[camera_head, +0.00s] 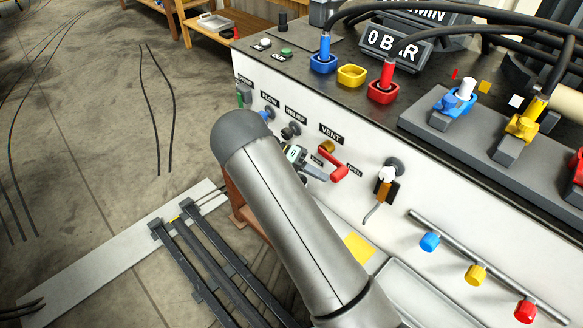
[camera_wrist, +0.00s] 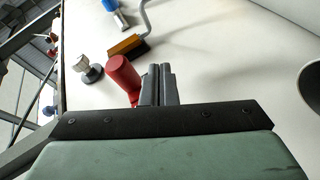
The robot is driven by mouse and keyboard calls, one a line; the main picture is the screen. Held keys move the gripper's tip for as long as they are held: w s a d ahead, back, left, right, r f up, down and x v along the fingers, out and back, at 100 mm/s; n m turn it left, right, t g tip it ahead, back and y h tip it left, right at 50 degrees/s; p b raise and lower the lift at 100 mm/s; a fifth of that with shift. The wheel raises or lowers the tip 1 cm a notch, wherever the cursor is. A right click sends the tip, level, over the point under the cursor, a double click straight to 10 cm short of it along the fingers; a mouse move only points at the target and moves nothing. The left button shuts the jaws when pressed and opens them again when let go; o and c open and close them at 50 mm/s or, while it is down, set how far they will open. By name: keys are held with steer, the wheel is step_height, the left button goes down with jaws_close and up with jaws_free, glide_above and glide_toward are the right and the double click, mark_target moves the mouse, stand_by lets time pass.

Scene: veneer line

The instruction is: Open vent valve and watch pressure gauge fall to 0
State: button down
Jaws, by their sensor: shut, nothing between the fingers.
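The vent valve's red handle (camera_head: 334,166) is on the white panel front under the VENT label (camera_head: 331,133). Its lower end is beside a small label that seems to read OPEN (camera_head: 354,172). My gripper (camera_head: 318,174) is just left of the handle, partly hidden behind my arm. In the wrist view, the fingers (camera_wrist: 158,86) are together and empty, right beside the red handle (camera_wrist: 123,76); whether they touch it I cannot tell. A display on the panel top reads 0 BAR (camera_head: 394,47). No dial gauge is clearly in view.
Relief (camera_head: 291,131) and flow (camera_head: 268,112) knobs are left of the vent valve. A hook fitting with an orange-brown block (camera_head: 385,188) is to its right. A rail with coloured knobs (camera_head: 476,273) is at lower right. Hoses and coloured sockets (camera_head: 351,75) crowd the top.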

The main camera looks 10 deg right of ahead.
steer(key=w+a, duration=0.6)
steer(key=a, duration=0.3)
steer(key=shift+r, duration=0.3)
steer(key=s+d+r+n+t+y+p, duration=0.1)
steer(key=s+d+r+n+y+p, duration=0.25)
steer(key=s+r, duration=0.35)
steer(key=s+d+r+n+t+y+p, duration=0.1)
steer(key=s+d+r+n+y+p, duration=0.25)
steer(key=r, duration=0.65)
steer(key=s+a+r+n+t+y+p, duration=0.1)
steer(key=s+r+n+t+y+p, duration=0.1)
steer(key=s, duration=0.8)
steer(key=s+a+r+n+t+y+p, duration=0.1)
steer(key=s+r+n+t+y+p, duration=0.1)
steer(key=s, duration=0.9)
step_height(320, 180, up, 3)
steer(key=shift+t+y+p, duration=0.65)
steer(key=shift+t+y, duration=0.15)
steer(key=shift+t, duration=0.3)
